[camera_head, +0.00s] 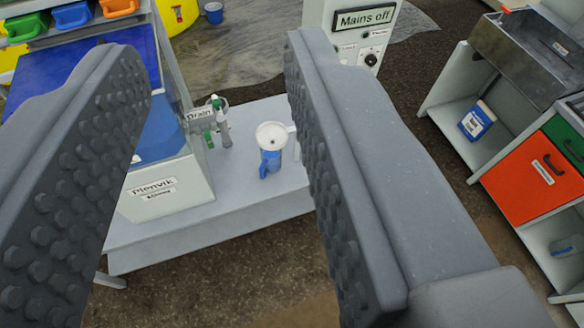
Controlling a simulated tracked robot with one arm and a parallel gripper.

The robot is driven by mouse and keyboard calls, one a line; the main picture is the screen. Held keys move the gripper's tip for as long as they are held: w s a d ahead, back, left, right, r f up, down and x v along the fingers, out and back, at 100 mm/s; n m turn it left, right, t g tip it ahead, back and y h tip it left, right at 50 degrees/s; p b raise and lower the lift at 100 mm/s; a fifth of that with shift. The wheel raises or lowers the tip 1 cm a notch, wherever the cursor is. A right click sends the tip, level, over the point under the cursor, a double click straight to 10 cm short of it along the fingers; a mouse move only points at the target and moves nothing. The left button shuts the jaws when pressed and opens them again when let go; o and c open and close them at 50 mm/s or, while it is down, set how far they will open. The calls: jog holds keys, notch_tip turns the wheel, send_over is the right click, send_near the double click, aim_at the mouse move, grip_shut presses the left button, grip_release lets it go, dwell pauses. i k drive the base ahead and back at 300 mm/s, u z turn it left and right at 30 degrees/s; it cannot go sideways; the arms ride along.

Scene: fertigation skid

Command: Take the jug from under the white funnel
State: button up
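A blue jug (270,160) stands on the light grey bench top (235,180), in the space seen between my two fingers. The white funnel (271,136) is directly above it and hides the jug's top. The jug's handle shows at its lower left. My gripper (215,75) is open and empty, with its two studded fingers wide apart. It is well back from the jug, which looks small and far off.
A tank labelled Plenvik (155,192) stands left of the jug. A drain valve with a green part (218,120) is between them. A "Mains off" panel (364,18) stands behind. A sink unit (520,55) and an orange drawer (530,175) are at right. The floor in front is clear.

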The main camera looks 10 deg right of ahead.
aim_at(271, 162)
jog(key=i, duration=0.75)
jog(key=z, duration=1.55)
jog(key=k, duration=1.3)
jog(key=u, duration=1.05)
jog(key=i, duration=1)
